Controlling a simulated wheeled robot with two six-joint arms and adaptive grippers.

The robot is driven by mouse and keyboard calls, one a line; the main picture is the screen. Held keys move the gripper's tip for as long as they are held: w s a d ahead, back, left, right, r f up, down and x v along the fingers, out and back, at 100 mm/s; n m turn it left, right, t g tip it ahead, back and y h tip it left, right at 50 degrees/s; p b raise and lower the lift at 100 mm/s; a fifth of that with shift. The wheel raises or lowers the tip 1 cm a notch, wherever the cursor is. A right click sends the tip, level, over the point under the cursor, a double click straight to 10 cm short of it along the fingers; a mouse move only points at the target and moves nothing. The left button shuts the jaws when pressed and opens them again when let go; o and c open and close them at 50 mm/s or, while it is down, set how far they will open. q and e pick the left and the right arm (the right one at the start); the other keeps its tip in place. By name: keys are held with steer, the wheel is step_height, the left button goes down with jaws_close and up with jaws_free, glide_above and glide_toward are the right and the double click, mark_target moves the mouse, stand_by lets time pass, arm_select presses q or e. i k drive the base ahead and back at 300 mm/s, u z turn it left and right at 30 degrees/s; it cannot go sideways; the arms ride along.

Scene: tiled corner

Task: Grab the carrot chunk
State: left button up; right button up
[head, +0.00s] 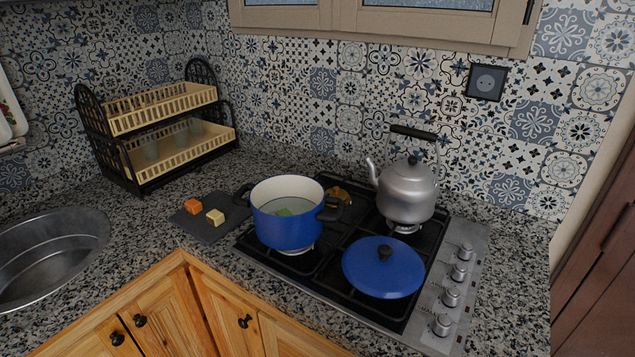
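The orange carrot chunk (193,206) lies on a dark cutting board (207,231) on the counter, left of the blue pot. A pale yellow chunk (215,217) lies beside it on the same board, a little to the right and nearer. Neither of my grippers shows in the head view.
The blue pot (285,229) stands on the stove with something green inside; its left handle reaches close to the board. A blue lid (383,267) and a silver kettle (407,188) are on the stove. A dish rack (155,126) stands behind; a sink (45,255) is at left.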

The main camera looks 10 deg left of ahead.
mark_target(193, 206)
steer(key=u, duration=3.2)
steer(key=i, duration=1.2)
steer(key=z, duration=1.7)
